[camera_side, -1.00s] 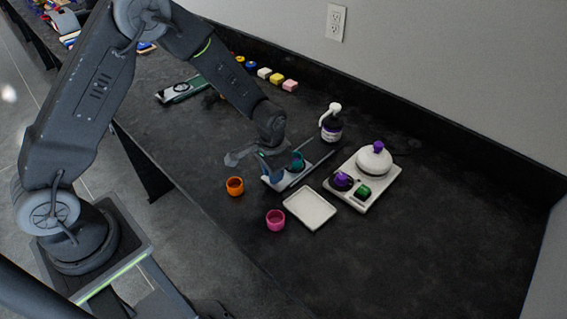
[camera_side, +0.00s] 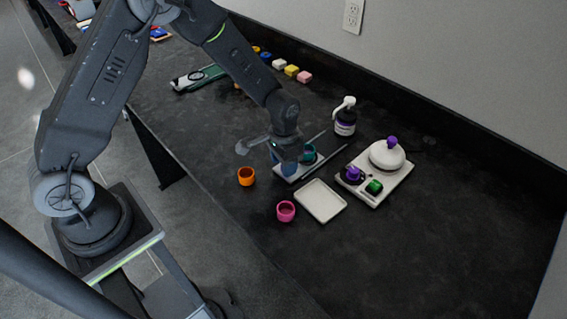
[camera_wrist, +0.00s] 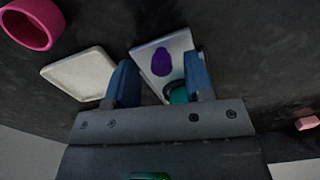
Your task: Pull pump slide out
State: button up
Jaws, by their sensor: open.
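A small light plate (camera_side: 303,167) with a teal round piece (camera_side: 310,154) on it lies on the dark counter, partly hidden by my gripper (camera_side: 288,165). I cannot tell for sure which part is the pump slide. In the wrist view, my gripper (camera_wrist: 159,60) has its two blue fingers apart, with nothing clamped between them. A pale panel with a purple oval (camera_wrist: 161,62) shows beyond and between the fingers. A teal piece (camera_wrist: 178,96) sits close to the right finger, partly hidden; contact cannot be told.
A white tray (camera_side: 320,201), a pink cup (camera_side: 286,211) and an orange cup (camera_side: 246,176) stand nearby. A dark pump bottle (camera_side: 345,122) stands behind, and a white base (camera_side: 398,184) with a white dome is to the right. The counter's front right is clear.

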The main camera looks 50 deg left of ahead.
notch_tip(320, 180, up, 13)
dwell(0.3)
jog(key=s+a+r+n+t, duration=0.1)
jog(key=s+a+r+t, duration=0.1)
jog(key=s+r, duration=0.8)
jog(key=s+a+r+n+t, duration=0.1)
jog(key=s+r+t, duration=0.2)
jog(key=s, duration=0.8)
jog(key=shift+s+r+n+t, duration=0.2)
jog(key=shift+r+n+t, duration=0.1)
jog(key=shift+r, duration=0.4)
